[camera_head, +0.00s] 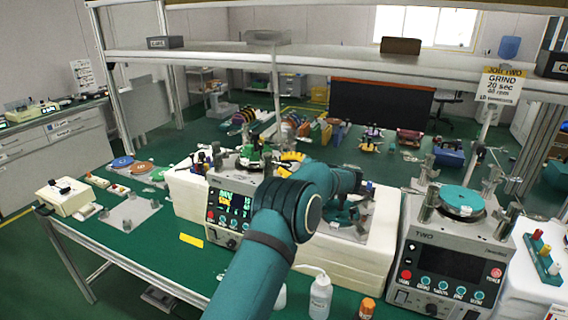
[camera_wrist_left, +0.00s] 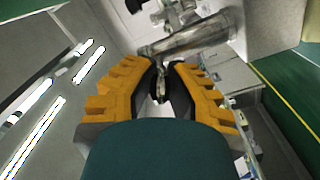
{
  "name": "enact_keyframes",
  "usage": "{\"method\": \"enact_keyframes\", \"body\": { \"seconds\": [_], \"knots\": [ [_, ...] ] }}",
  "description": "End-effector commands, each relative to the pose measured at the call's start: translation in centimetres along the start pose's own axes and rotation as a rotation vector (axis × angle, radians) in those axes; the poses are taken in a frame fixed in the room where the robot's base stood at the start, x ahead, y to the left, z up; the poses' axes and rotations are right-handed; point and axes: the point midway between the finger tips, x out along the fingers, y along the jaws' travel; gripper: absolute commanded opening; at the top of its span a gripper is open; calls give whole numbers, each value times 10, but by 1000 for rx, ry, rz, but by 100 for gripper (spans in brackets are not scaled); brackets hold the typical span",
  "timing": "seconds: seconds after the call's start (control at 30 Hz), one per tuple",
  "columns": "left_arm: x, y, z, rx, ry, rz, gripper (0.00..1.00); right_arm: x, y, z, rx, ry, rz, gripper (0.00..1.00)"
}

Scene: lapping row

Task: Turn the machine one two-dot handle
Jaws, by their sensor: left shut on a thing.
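Machine one (camera_head: 228,212), with a lit control panel, stands left of centre in the head view. Its top carries a green disc and several posts. My left gripper (camera_head: 284,163) is at the right side of that top, its yellow fingers partly hidden by my teal arm. In the left wrist view the fingers (camera_wrist_left: 162,88) are shut on a small dark handle (camera_wrist_left: 161,76), just below a shiny metal cylinder (camera_wrist_left: 188,38). The dots on the handle cannot be made out. My right gripper is not in view.
Machine two (camera_head: 446,262) stands on the right with a teal disc (camera_head: 462,201) on top. A white bottle (camera_head: 320,297) and an orange jar (camera_head: 367,308) stand in front. A metal shelf (camera_head: 340,62) spans above. The green bench top (camera_head: 165,262) is mostly clear at front left.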

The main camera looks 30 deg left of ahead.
Motion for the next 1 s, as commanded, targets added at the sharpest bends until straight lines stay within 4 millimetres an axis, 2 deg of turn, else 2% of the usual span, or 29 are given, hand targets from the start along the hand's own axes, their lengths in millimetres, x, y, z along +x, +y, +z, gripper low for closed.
{"method": "enact_keyframes", "body": {
  "seconds": [0.63,0.7,0.73,0.77,1.0],
  "knots": [
    [1,0,1,1,35,-24,0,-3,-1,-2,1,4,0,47],
    [1,0,1,1,35,-24,30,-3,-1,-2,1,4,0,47],
    [1,0,1,1,35,-24,41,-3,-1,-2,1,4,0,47],
    [1,0,1,1,35,-24,47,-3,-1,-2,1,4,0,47],
    [1,0,1,0,36,-24,47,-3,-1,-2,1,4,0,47]
  ]
}}
